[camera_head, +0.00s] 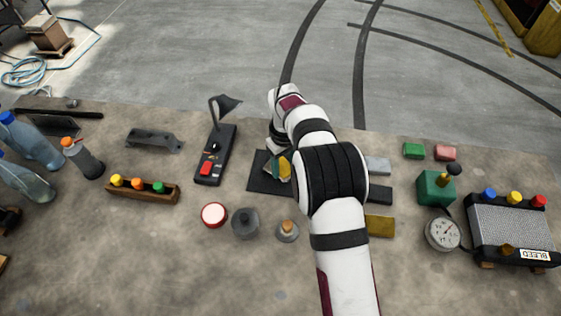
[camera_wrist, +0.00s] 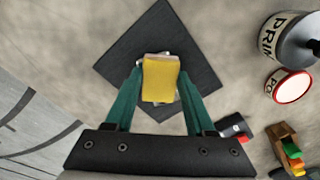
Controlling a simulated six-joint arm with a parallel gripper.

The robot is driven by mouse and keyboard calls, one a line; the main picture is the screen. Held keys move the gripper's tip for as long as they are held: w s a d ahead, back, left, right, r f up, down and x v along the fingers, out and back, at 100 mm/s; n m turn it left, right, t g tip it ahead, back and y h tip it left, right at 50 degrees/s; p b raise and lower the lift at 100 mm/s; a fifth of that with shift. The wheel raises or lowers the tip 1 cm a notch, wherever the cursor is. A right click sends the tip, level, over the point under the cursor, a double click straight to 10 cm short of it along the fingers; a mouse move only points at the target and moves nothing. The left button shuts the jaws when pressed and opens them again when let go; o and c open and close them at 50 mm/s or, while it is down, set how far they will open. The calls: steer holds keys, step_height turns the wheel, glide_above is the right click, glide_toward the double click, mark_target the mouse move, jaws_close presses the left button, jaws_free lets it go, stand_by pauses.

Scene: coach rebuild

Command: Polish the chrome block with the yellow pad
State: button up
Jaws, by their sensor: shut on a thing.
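The yellow pad (camera_wrist: 160,82) is between the green fingers of my gripper (camera_wrist: 160,76), which is shut on it. In the head view the pad (camera_head: 285,166) shows as a small yellow patch beside my gripper (camera_head: 279,165). Below it lies a dark square mat (camera_wrist: 190,40), also in the head view (camera_head: 262,183). A pale, shiny edge of what looks like the chrome block (camera_wrist: 142,58) shows around the pad's far end, over the mat. The rest of the block is hidden by the pad and fingers. I cannot tell whether pad and block touch.
A black switch box (camera_head: 214,157) stands left of the mat. Blocks, including a brass-coloured one (camera_head: 381,226), lie right of my arm, with a gauge (camera_head: 443,234) beyond.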

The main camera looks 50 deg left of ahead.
steer(key=shift+w+d, duration=0.3)
steer(key=shift+d, duration=0.45)
steer(key=shift+r, duration=4.05)
